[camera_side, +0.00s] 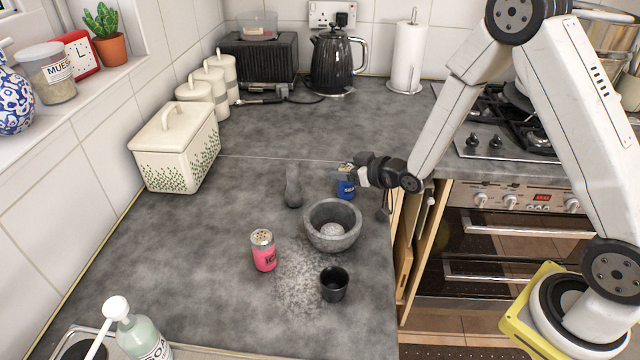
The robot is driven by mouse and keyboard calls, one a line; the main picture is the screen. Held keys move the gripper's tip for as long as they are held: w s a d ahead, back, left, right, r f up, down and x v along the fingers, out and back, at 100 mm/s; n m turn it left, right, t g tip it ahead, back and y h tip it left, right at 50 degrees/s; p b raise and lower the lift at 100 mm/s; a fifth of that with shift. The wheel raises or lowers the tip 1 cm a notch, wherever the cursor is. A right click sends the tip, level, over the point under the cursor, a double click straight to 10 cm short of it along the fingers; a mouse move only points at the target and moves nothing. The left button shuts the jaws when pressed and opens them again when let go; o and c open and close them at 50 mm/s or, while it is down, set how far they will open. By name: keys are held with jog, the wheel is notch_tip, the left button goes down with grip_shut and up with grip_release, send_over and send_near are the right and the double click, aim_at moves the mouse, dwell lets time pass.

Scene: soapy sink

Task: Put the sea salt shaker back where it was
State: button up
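The sea salt shaker (346,189) is blue, with white lettering that seems to start "SEA". It is upright near the middle of the counter, just behind the grey stone mortar (345,240). My gripper (353,176) reaches in from the right and is at the top of this shaker, partly covering it. The fingers are small and overlap the shaker's top, so I cannot tell whether they are closed on it. I also cannot tell whether its base touches the counter.
A pink shaker (263,251) stands front left of the mortar, a black cup (334,284) in front. Pale grains (297,285) lie scattered between them. A grey pestle (293,187) stands left of the blue shaker. The counter (180,250) is clear at left; its edge is at right.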

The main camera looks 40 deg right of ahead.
jog(key=o, duration=0.3)
jog(key=shift+r, duration=0.2)
jog(key=shift+v, duration=3.75)
jog(key=shift+s, duration=0.1)
jog(key=s+g, duration=0.3)
jog(key=s, duration=0.2)
jog(key=s+a+r+m+g+h, duration=0.1)
jog(key=s+g, duration=0.3)
jog(key=s, duration=0.1)
jog(key=s+a+m+g+h, duration=0.1)
jog(key=s+g, duration=0.2)
jog(key=s, duration=0.2)
jog(key=shift+a+r+g, duration=0.1)
jog(key=shift+r+g, duration=0.05)
jog(key=shift+g, duration=0.15)
